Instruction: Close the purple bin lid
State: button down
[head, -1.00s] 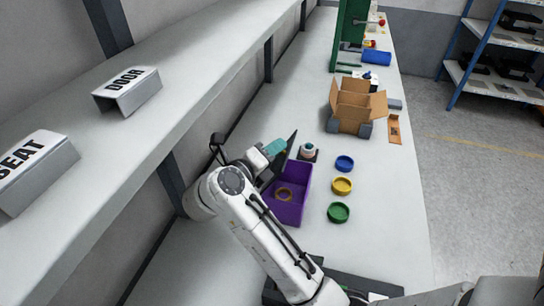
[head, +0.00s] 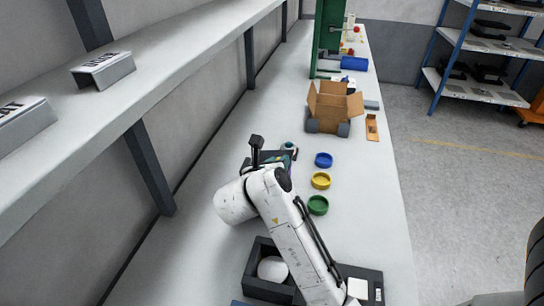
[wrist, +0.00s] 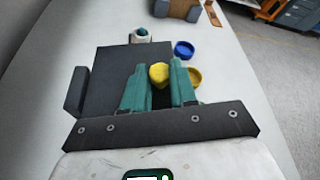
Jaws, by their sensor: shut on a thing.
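The bin lid (wrist: 108,72) is a dark grey plate that looks flat in the wrist view, below my gripper. In the head view a dark edge of it (head: 262,158) shows behind my arm. The purple bin is hidden in both current views, by my arm and the lid. My gripper (wrist: 159,82) has teal fingers over the lid, close around a small yellow knob-like piece (wrist: 159,74) and shut on it. Whether that piece is fixed to the lid I cannot tell. In the head view my arm mostly hides the gripper.
Blue (head: 324,160), yellow (head: 321,180) and green (head: 318,205) round dishes stand right of my arm. A white-and-teal roll (wrist: 140,35) stands beyond the lid. An open cardboard box (head: 334,108) is farther back.

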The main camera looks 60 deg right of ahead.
jog(key=shift+s+d+f+p, duration=0.2)
jog(key=shift+s+f, duration=0.15)
jog(key=shift+f, duration=0.3)
jog(key=shift+s+d+f+p, duration=0.15)
jog(key=shift+s+f, duration=0.2)
jog(key=shift+f, duration=0.35)
jog(key=c, duration=0.9)
grip_release()
jog(key=shift+s, duration=0.15)
jog(key=shift+a, duration=0.6)
jog(key=v, duration=0.6)
jog(key=r+b+v, duration=0.1)
jog(key=v, duration=0.3)
jog(key=shift+d, duration=0.1)
